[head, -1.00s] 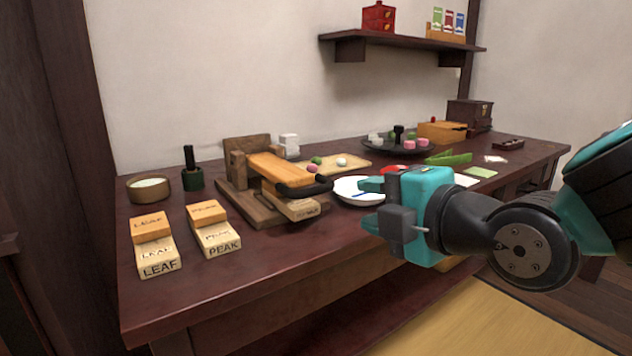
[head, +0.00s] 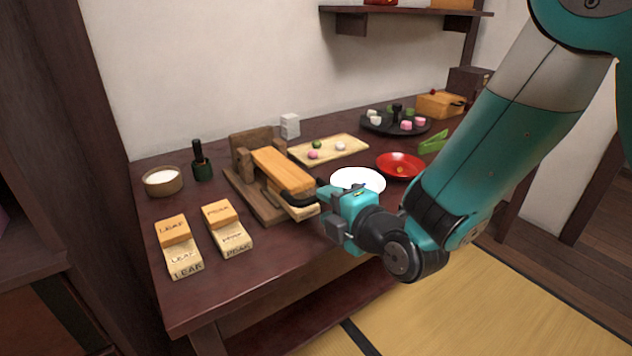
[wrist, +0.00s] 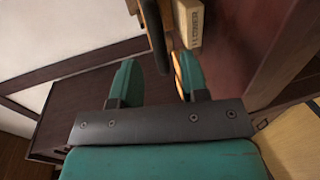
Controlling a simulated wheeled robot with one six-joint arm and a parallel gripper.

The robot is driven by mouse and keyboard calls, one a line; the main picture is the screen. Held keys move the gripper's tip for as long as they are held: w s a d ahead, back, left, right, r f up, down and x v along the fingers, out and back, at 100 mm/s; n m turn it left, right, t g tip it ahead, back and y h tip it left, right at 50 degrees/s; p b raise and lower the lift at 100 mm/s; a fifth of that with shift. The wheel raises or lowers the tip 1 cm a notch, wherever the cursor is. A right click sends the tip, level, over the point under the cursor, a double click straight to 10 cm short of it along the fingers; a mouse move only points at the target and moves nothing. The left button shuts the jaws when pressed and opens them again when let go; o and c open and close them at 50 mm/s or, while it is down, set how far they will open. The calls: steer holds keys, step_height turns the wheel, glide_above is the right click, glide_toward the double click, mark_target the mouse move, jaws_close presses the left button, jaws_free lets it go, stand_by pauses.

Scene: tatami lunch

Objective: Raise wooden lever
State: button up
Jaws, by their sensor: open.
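The wooden lever (head: 282,164) is an orange-brown plank on a dark wooden press base (head: 250,199). It lies low, with a black curved handle (head: 299,194) at its front end. My gripper (head: 324,203) is at the right of this handle in the head view. In the wrist view my gripper (wrist: 158,65) shows two teal fingers apart, with the black handle (wrist: 155,38) reaching between them. The fingers do not look closed on it. A pale block with lettering (wrist: 188,22) sits beside the handle. The handle's far end is partly hidden by my gripper in the head view.
A white plate (head: 358,181) stands just behind my gripper, with a red plate (head: 400,165) farther right. A tray with sweets (head: 330,149) lies behind. The table's front edge is clear.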

steer(key=shift+x, duration=2.3)
steer(key=shift+c, duration=0.5)
jaws_close()
